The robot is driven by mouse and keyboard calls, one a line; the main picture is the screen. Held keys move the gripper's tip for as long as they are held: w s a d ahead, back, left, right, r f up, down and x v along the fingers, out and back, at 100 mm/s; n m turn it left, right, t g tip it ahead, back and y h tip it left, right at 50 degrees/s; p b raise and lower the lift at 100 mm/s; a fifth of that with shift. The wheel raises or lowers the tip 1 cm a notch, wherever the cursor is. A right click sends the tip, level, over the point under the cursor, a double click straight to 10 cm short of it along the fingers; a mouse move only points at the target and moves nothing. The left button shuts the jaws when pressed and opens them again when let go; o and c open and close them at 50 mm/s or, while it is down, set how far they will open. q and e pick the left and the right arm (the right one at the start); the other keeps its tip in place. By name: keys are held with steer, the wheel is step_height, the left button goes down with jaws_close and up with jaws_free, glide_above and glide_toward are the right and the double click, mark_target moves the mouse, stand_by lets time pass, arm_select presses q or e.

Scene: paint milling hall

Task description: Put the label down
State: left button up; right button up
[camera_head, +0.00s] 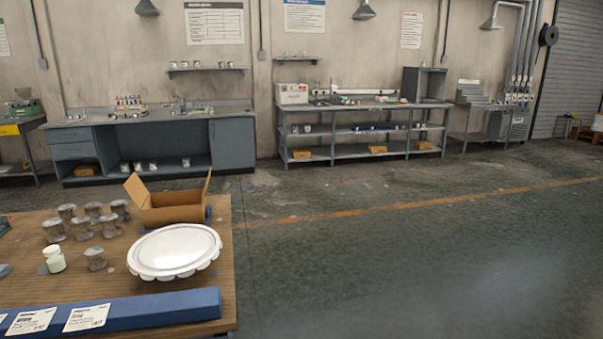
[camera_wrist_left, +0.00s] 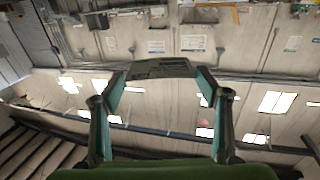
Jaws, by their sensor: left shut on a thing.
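My left gripper (camera_wrist_left: 160,77) shows only in the left wrist view. Its two fingers are shut on a flat, dark grey piece, the label (camera_wrist_left: 158,67), which spans between the fingertips. It has faint darker markings, too small to read, and nothing touches its far side. In the head view, other white printed labels (camera_head: 87,317) (camera_head: 33,321) lie on a long blue bar (camera_head: 160,306) along the near edge of the wooden table (camera_head: 215,270). My right gripper is in neither view.
On the table stand a round white scalloped lid or tray (camera_head: 175,250), an open cardboard box (camera_head: 172,212), several grey cans (camera_head: 82,229) and a small pale jar with a light cap (camera_head: 54,260). Open floor (camera_head: 400,260) lies right of the table. Benches (camera_head: 362,125) line the wall.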

arm_select(q)
steer(key=s, duration=0.2)
steer(key=s+f, duration=0.1)
steer(key=s, duration=0.1)
steer(key=shift+w, duration=0.1)
steer(key=w+d+r+m+g+h, duration=0.2)
steer(key=w+d+m+g+h, duration=0.2)
steer(key=d+h, duration=0.4)
steer(key=w+d+r+m+g+h, duration=0.3)
steer(key=w+d+m+g+h, duration=0.1)
steer(key=d+m+h, duration=0.4)
steer(key=shift+d+m+g, duration=0.3)
steer(key=shift+d+g, duration=0.1)
steer(key=shift+g, duration=0.5)
